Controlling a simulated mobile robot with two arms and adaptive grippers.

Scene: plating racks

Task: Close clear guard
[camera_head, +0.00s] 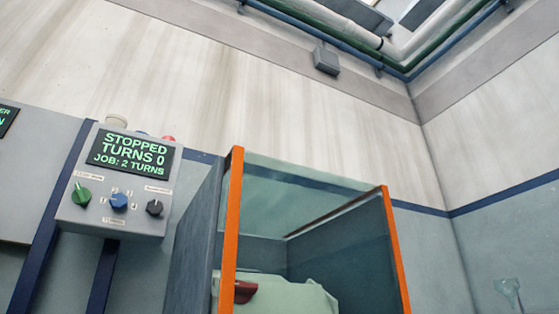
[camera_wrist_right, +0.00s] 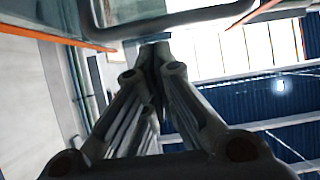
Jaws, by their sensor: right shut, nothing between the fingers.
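The clear guard (camera_head: 262,205) shows in the head view as a see-through greenish pane at a grey cabinet, between two orange edge strips (camera_head: 232,215). I cannot tell how far it is open. In the right wrist view, a see-through pane (camera_wrist_right: 125,8) and a curved grey bar (camera_wrist_right: 182,20), perhaps its handle, cross the top. My right gripper (camera_wrist_right: 155,52) is shut and empty, its fingertips just below the bar in that picture. I cannot tell whether they touch it. My left gripper is not in view.
A control box (camera_head: 118,185) left of the cabinet has a screen reading "STOPPED TURNS 0 JOB: 2 TURNS" and several knobs. Inside the cabinet are a pale green shape (camera_head: 285,297) and a dark red piece (camera_head: 244,291). Pipes (camera_head: 345,25) run high along the wall.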

